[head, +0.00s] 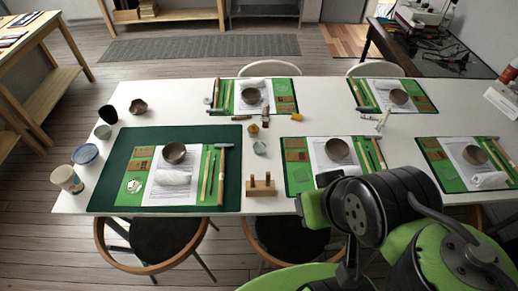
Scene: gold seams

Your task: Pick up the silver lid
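My arm (375,205) is folded at the lower right, in front of the table's near edge, and hides part of the near middle place setting. I cannot make out the fingers of my gripper.
The white table (285,215) holds several green mats with bowls, cloths and tools. A wooden stand (261,185) sits near the front edge. Cups and bowls, including a blue-rimmed one (85,154), stand at the left end.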

